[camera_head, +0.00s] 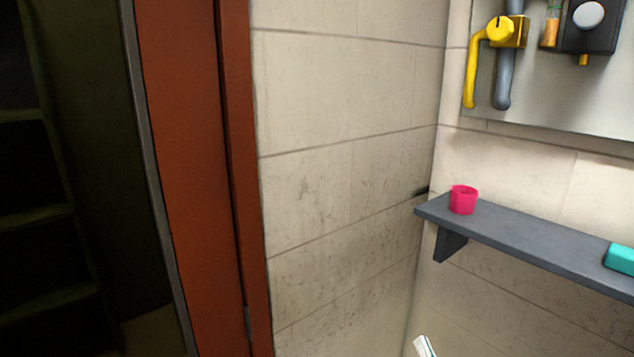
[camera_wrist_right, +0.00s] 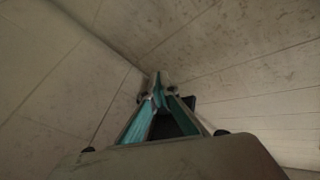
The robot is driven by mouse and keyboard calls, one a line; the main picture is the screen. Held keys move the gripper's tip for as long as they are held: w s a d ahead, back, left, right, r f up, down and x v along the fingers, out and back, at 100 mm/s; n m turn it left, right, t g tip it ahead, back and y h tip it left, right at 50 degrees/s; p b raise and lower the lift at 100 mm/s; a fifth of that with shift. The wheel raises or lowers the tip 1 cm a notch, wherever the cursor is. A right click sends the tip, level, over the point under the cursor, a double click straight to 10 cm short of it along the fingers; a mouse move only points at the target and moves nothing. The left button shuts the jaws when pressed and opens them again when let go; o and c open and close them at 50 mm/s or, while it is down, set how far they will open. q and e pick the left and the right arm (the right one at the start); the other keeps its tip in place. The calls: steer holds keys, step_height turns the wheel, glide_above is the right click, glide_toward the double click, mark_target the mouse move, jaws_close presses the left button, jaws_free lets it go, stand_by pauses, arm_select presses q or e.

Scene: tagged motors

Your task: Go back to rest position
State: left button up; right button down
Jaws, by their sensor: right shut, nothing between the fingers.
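My right gripper (camera_head: 425,346) shows only as a small pale tip with a green stripe at the bottom edge of the head view, below the shelf and in front of the wall. In the right wrist view, its two teal-lined fingers (camera_wrist_right: 158,84) come together at their tips. It is shut, with nothing between the fingers. The rest of the right arm is outside the head view. My left gripper is in neither view.
A dark grey shelf (camera_head: 520,237) juts from the tiled wall, with a pink cup (camera_head: 463,201) and a teal block (camera_head: 620,258) on it. A panel (camera_head: 560,99) with a yellow valve (camera_head: 494,36) hangs above. An orange-red door frame (camera_head: 188,180) stands left.

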steer(key=s+f+n+g, duration=0.9)
steer(key=s+f, duration=1.3)
steer(key=f, duration=0.4)
steer(key=shift+s+a, duration=0.25)
steer(key=shift+s, duration=0.1)
